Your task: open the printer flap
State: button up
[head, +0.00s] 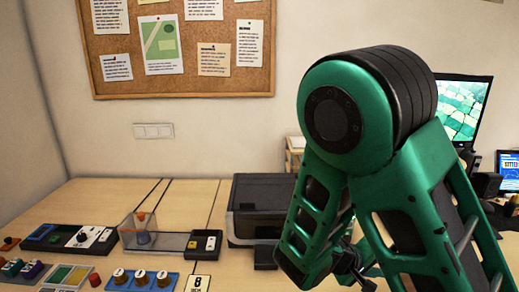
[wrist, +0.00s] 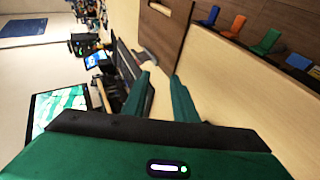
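A dark box-shaped machine, which looks like the printer (head: 258,192), stands on the table against the wall in the head view. My arm covers its right side. I cannot make out its flap clearly, nor tell whether it is open or shut. In the wrist view my gripper (wrist: 162,92) shows two green fingers standing apart with nothing between them. In the head view the gripper is mostly hidden behind my green arm, to the right of the printer. I cannot identify the printer in the wrist view.
A monitor (head: 463,108) stands at the right. Bare tabletop lies behind the panels.

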jog(key=w+a+n+t, duration=0.4)
jog(key=a+t, duration=0.1)
jog(key=a, duration=0.4)
jog(key=shift+w+h, duration=0.15)
jog(key=shift+h, duration=0.15)
jog(key=shift+d+r, duration=0.1)
jog(key=shift+d, duration=0.1)
